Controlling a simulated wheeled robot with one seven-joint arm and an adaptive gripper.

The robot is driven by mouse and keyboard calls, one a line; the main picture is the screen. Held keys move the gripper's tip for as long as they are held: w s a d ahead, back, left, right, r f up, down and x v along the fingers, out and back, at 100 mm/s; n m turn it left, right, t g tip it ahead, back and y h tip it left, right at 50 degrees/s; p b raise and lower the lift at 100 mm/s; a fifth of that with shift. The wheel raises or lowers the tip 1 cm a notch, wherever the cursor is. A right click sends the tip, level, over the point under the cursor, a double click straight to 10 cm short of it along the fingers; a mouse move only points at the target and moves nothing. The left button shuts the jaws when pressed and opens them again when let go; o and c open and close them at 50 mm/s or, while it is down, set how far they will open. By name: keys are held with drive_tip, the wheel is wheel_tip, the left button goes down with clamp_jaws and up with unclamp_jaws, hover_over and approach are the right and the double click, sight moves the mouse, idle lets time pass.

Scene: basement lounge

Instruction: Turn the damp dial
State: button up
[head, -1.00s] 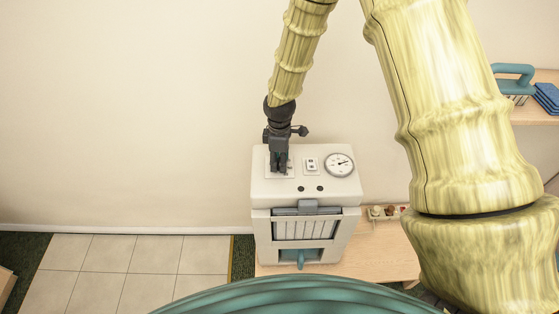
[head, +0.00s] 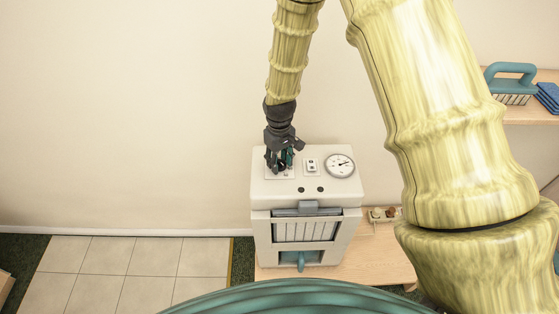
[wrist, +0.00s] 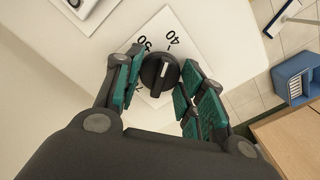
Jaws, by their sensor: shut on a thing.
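The damp dial (wrist: 159,72) is a round black knob with a white line, on a pale square plate (wrist: 164,25) printed with numbers. In the wrist view the line points up, roughly toward the "40"; other numbers are partly hidden. My gripper (wrist: 158,84) is shut on the dial, with teal-padded fingers to its left and right. In the head view my gripper (head: 279,167) reaches down onto the left part of the top of a white machine (head: 258,188), and its fingers mostly hide the dial.
The wall is behind.

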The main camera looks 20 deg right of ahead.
sight(280, 162)
drive_tip(key=shift+m, duration=0.5)
drive_tip(key=o, duration=1.1)
drive_tip(key=shift+r, duration=0.1)
wheel_tip(280, 162, up, 12)
drive_tip(key=shift+f, duration=0.1)
idle(0.5)
